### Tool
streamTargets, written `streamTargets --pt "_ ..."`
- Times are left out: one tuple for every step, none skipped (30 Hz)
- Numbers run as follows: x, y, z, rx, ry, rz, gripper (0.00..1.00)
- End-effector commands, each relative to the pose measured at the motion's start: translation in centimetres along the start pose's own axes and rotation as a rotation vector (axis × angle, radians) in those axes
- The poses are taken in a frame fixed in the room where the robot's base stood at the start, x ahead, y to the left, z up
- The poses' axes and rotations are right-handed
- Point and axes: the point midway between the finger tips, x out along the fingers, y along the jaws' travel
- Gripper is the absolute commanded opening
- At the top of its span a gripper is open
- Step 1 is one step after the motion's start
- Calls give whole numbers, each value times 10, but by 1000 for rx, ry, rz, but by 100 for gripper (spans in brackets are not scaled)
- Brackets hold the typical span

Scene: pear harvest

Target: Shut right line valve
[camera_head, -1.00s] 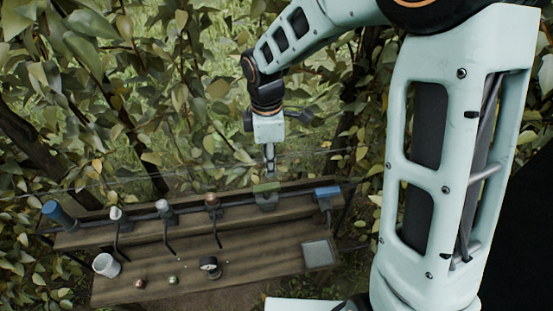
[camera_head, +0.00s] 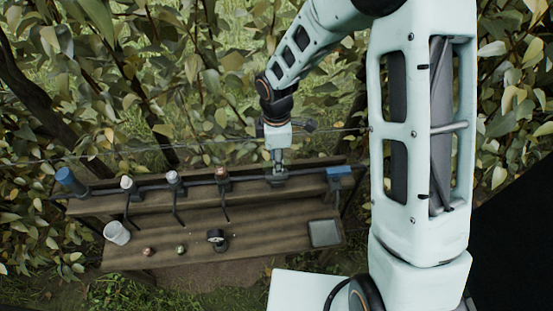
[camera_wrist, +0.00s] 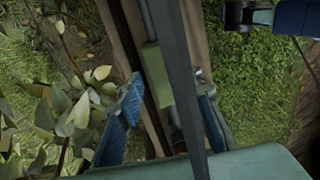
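A dark pipe line (camera_head: 203,182) runs along the back of the wooden bench. Valve-like fittings with dark levers hanging down sit on it: one white (camera_head: 127,183), one pale (camera_head: 172,178), and a copper-topped one (camera_head: 222,173), the rightmost of these. Further right, a green block (camera_wrist: 153,72) shows in the wrist view; in the head view it is largely covered. My gripper (camera_head: 278,170) is over that spot on the line, right of the copper-topped fitting. In the wrist view its fingers look apart, with nothing clearly between them; contact is unclear. No label marks which valve is the right line one.
A blue fitting (camera_head: 338,172) is at the line's right end, a blue cylinder (camera_head: 68,179) at its left. A white cup (camera_head: 117,232), two small round items, a black gauge (camera_head: 215,237) and a grey tray (camera_head: 324,233) are on the bench. Leafy branches surround it.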

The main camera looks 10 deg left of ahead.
Motion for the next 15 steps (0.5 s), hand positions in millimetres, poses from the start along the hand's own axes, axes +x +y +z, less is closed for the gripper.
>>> streamTargets --pt "1 0 0 0 0 0 33" --pt "1 0 0 0 0 0 33" --pt "0 0 0 0 0 0 33" --pt "0 0 0 0 0 0 33" --pt "0 0 0 0 0 0 33" --pt "0 0 0 0 0 0 33" --pt "0 0 0 0 0 0 31" --pt "0 0 0 0 0 0 28" --pt "0 0 0 0 0 0 23" --pt "0 0 0 0 0 0 20" --pt "0 0 0 0 0 0 17" --pt "0 0 0 0 0 0 12" --pt "0 0 0 0 0 0 9" --pt "0 0 0 0 0 0 6" --pt "0 0 0 0 0 0 1"
